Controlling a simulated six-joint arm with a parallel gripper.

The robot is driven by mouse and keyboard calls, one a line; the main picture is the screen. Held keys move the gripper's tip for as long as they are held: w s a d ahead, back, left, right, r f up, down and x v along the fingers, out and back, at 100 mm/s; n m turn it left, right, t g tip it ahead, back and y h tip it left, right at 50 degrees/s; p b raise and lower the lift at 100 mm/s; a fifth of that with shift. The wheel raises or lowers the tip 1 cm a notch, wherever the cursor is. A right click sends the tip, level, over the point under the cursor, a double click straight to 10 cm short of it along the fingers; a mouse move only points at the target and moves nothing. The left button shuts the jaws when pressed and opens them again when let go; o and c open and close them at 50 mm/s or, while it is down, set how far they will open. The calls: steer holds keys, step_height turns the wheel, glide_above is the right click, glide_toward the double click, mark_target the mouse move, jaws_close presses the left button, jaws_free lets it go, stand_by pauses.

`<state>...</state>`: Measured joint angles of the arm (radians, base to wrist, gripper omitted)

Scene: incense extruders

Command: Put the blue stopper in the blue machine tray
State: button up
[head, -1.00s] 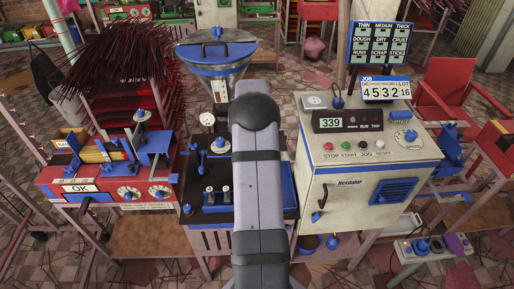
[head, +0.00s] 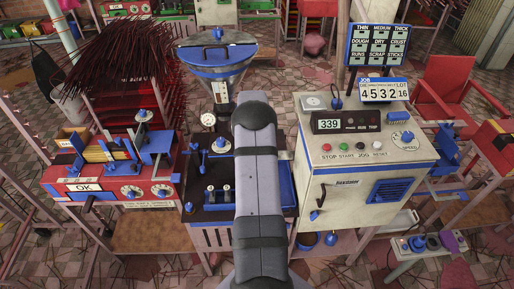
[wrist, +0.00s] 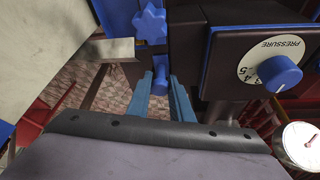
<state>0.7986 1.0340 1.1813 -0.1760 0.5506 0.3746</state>
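In the wrist view, the two blue fingers of my gripper (wrist: 162,98) point forward with a gap between them. A small blue cylinder (wrist: 160,73), possibly the stopper, shows between or just beyond the fingertips. I cannot tell whether they touch it. In the head view my arm hides the gripper. A blue-edged tray (head: 286,197) lies on the middle machine, partly behind my arm; I cannot tell whether it is the task's tray.
In the wrist view, a blue star knob (wrist: 149,25) is above the cylinder and a pressure dial (wrist: 276,74) is at right. The cream cabinet (head: 335,203) stands right of my arm, the red machine (head: 105,187) at left and the funnel hopper (head: 214,70) behind.

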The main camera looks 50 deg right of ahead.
jaws_close()
steer(key=shift+r, duration=0.15)
step_height(320, 180, up, 10)
steer(key=b, duration=0.3)
steer(key=shift+b, duration=0.4)
steer(key=shift+w+a, duration=0.15)
steer(key=shift+a, duration=0.05)
steer(key=w+a+r+n+t+y+p, duration=0.15)
steer(key=w+a+n, duration=0.25)
steer(key=a, duration=0.6)
steer(key=w+a+r+n+y+p, duration=0.1)
steer(key=w+a+r+n, duration=0.25)
steer(key=a, duration=0.75)
steer(key=s+a+f+n, duration=0.1)
steer(key=s+a+f, duration=0.2)
steer(key=a, duration=0.3)
steer(key=s+a+f+n+y+b, duration=0.1)
steer(key=s+a+f+n, duration=0.1)
steer(key=a, duration=0.4)
steer(key=s+a+f+n+b, duration=0.1)
steer(key=s+a+f, duration=0.2)
steer(key=a, duration=0.3)
steer(key=shift+s+a+f+t, duration=0.15)
steer(key=shift+s+f+t, duration=0.2)
steer(key=shift+s, duration=0.55)
